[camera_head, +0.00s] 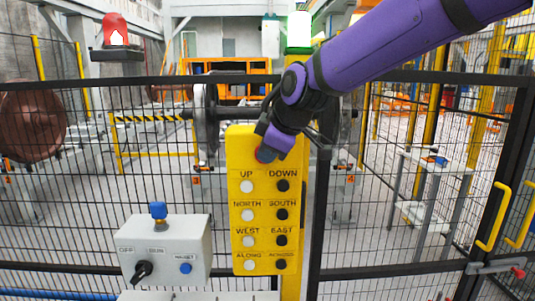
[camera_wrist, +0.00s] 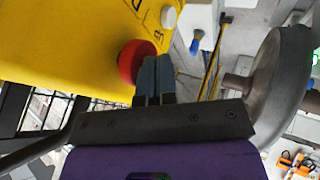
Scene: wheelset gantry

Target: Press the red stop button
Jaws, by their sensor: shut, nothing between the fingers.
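The yellow control pendant (camera_head: 262,215) hangs upright in front of the mesh fence, with labelled rows of white and black buttons. The red stop button (camera_head: 261,154) is at its top, mostly hidden behind my gripper (camera_head: 268,150) in the head view. In the wrist view the red button (camera_wrist: 136,62) stands out from the yellow pendant face. My gripper (camera_wrist: 155,75) is shut and empty there, with its fingertips right beside the button's edge. I cannot tell whether they touch it.
A grey switch box (camera_head: 165,250) with a black knob and a blue button stands left of the pendant. The black mesh fence (camera_head: 415,225) runs behind. A wheelset (camera_head: 207,125) is beyond it. A red beacon (camera_head: 115,30) is at upper left.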

